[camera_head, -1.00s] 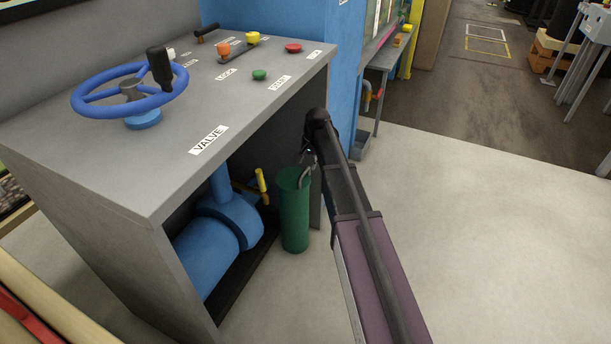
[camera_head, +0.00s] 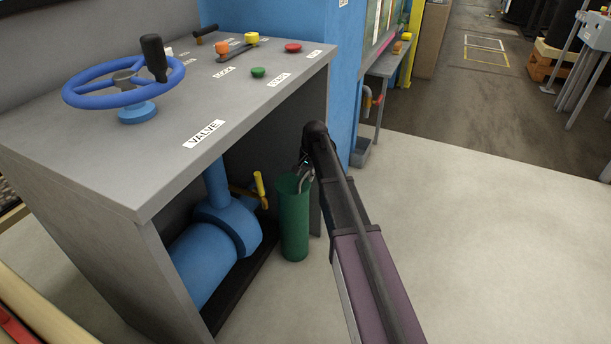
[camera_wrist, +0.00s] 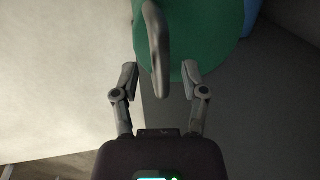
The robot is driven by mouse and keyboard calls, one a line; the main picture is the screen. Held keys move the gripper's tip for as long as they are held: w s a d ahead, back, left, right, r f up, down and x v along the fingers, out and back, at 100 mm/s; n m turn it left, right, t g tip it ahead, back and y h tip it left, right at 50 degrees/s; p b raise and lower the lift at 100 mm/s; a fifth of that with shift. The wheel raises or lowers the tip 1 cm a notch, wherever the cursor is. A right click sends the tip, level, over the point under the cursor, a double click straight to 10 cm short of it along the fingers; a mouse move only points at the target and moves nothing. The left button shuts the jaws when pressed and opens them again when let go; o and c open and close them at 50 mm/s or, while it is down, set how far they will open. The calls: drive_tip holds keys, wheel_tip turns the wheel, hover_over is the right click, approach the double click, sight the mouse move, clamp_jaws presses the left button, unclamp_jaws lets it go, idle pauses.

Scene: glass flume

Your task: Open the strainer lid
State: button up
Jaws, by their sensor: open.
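The strainer is a green upright cylinder (camera_head: 294,222) on the floor beside the control cabinet. Its green lid (camera_wrist: 205,25) fills the top of the wrist view, with a grey curved handle (camera_wrist: 158,50) standing out from it. The lid appears shut. My gripper (camera_wrist: 160,67) is open, with one finger on each side of the handle's end and visible gaps to both. In the head view my gripper (camera_head: 304,172) is just above the strainer's top, and the arm partly hides it.
A grey cabinet (camera_head: 120,180) with a blue handwheel (camera_head: 120,85) and buttons stands at left. Blue pipework (camera_head: 215,250) with a yellow lever (camera_head: 260,187) lies under it, left of the strainer. A blue panel (camera_head: 340,100) stands behind.

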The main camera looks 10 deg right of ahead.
clamp_jaws()
drive_tip(key=shift+d, duration=0.2)
